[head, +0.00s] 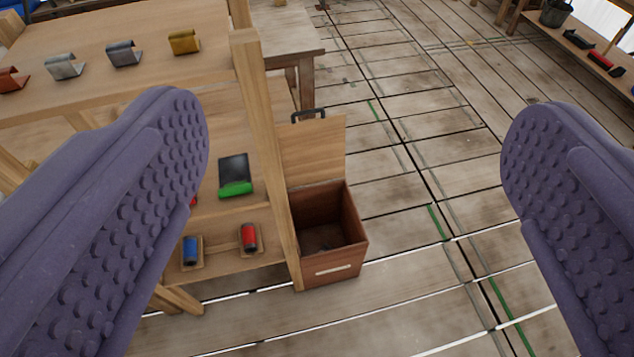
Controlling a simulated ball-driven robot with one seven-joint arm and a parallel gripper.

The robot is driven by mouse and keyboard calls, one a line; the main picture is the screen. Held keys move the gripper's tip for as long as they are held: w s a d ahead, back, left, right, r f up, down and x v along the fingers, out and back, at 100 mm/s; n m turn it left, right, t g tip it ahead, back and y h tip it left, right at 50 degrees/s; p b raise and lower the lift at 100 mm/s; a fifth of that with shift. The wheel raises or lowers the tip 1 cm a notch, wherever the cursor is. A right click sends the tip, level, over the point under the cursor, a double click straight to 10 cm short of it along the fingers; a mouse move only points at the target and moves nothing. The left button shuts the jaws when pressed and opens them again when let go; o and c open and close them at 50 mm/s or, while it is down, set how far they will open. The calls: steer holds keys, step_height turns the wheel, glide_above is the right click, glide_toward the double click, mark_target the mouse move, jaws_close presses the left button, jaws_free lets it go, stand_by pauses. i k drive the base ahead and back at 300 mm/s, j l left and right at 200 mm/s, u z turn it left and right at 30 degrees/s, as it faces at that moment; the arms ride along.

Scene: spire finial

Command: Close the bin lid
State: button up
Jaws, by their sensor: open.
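The bin (334,268) is a reddish-brown wooden box on the plank floor, against the right side of a wooden shelf unit. Its lid (318,150) is a light wood panel that stands raised at the back of the box, with a dark handle (309,115) at its top edge. The opening faces up and the dark inside shows. My gripper (355,150) is open and empty. Its two purple, studded fingers are wide apart at the left and right of the view, with the bin and lid seen between them, apart from both. The left finger hides part of the shelf.
The shelf unit's post (262,130) stands right beside the bin's left side. Its lower shelf holds a black and green block (235,176), a blue cylinder (191,250) and a red cylinder (249,237). Bent metal clips (184,42) lie on top. Floor right of the bin is clear.

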mark_target(312, 151)
steer(key=i+l+z, duration=0.1)
steer(key=z, duration=0.3)
steer(key=i+z, duration=0.3)
steer(key=z, duration=0.15)
steer(key=i+l+z, duration=0.1)
steer(key=i+z, duration=0.55)
steer(key=i+j+z, duration=0.1)
steer(key=i+z, duration=0.25)
steer(key=i, duration=0.15)
steer(key=i+u, duration=0.25)
steer(key=i, duration=0.25)
steer(key=i+l+u, duration=0.25)
steer(key=i, duration=0.25)
steer(key=i+j+u, duration=0.25)
steer(key=u, duration=0.2)
steer(key=i+u, duration=0.85)
steer(key=i+l+u, duration=0.2)
steer(key=i+u, duration=0.25)
steer(key=i+j+u, duration=0.15)
steer(key=i+u, duration=0.15)
steer(key=u, duration=0.15)
steer(key=i+u, duration=0.7)
steer(key=u, duration=0.15)
steer(key=i+l+u, duration=0.15)
steer(key=i+u, duration=0.15)
steer(key=u, duration=0.15)
steer(key=i+u, duration=0.4)
